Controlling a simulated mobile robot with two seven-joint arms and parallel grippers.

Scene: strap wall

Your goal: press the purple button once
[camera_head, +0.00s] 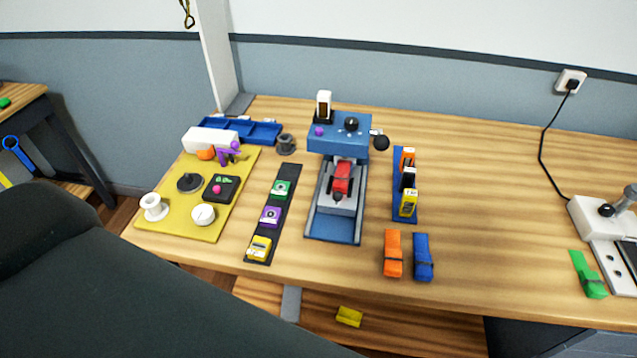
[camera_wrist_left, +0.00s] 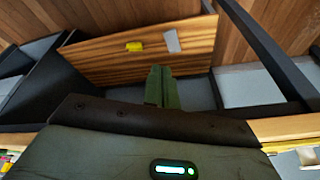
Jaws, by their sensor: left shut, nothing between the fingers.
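A black strip (camera_head: 262,243) lies on the table left of the blue machine. On it are a green block (camera_head: 281,188), a purple block (camera_head: 270,215) and a yellow block (camera_head: 258,248), each with a small fitting on top. The purple one is in the middle. A small round purple knob (camera_head: 319,131) also sits on the top left of the blue machine (camera_head: 340,140). My left gripper (camera_wrist_left: 159,72) shows in the left wrist view with its fingers together and empty, over the lower shelf. It is away from the purple block. My right gripper is out of view.
A yellow mat (camera_head: 190,228) with knobs and a purple piece (camera_head: 228,153) lies left of the strip. Orange (camera_head: 393,253) and blue (camera_head: 423,257) blocks lie to the right. A yellow piece (camera_head: 349,316) rests on the shelf below the front edge. My dark arm covers the lower left.

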